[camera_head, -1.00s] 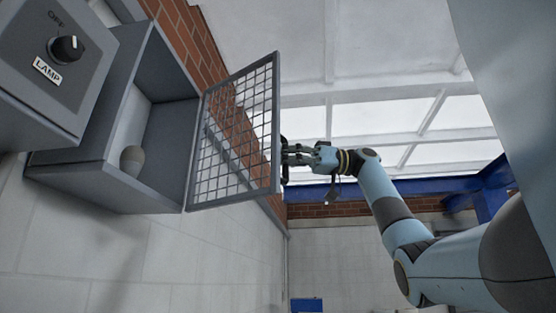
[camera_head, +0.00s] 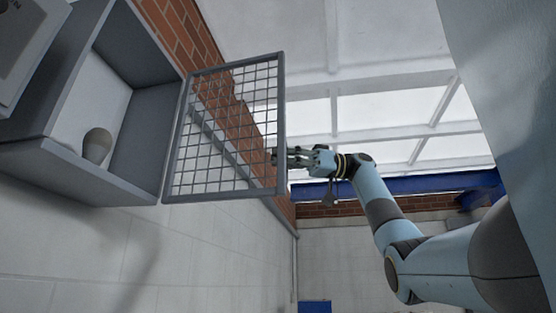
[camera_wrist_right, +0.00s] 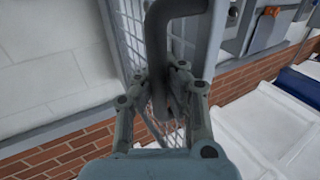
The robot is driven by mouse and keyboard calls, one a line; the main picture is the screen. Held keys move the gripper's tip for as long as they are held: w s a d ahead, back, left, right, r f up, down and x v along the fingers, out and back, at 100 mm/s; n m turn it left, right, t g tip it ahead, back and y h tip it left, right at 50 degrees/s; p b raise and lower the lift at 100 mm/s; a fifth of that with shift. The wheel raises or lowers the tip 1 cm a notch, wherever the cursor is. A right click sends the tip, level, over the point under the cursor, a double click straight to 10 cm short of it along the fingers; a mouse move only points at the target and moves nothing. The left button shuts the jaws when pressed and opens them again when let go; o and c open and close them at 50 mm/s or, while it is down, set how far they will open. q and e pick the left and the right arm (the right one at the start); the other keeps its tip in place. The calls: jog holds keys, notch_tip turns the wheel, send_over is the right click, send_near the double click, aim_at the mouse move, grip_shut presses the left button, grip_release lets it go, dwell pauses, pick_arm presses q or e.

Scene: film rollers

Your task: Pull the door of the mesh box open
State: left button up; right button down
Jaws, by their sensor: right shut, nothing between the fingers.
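The mesh box (camera_head: 140,160) is a grey open-fronted box on the wall, seen tilted in the head view. Its mesh door (camera_head: 281,110), a grey frame with a wire grid, stands swung well out from the opening. My right gripper (camera_head: 284,157) is at the door's free edge. In the right wrist view, a dark grey bar handle (camera_wrist_right: 154,40) on the door runs down past the fingers of my right gripper (camera_wrist_right: 160,82). The fingers are shut with nothing gripped; whether they touch the handle is unclear. My left gripper is out of view.
A grey panel box (camera_head: 25,45) is at the upper left. A brick band and a white wall lie behind the door. Free space lies right of the door, around my right arm.

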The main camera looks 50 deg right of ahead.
jog(key=shift+s, duration=0.1)
jog(key=c, duration=1.5)
grip_release()
jog(key=shift+s+d+r, duration=0.1)
jog(key=shift+s+d, duration=0.3)
jog(key=shift+s, duration=0.1)
jog(key=shift+o, duration=1.1)
jog(key=shift+w+a, duration=0.25)
jog(key=shift+w, duration=0.1)
jog(key=v, duration=1.2)
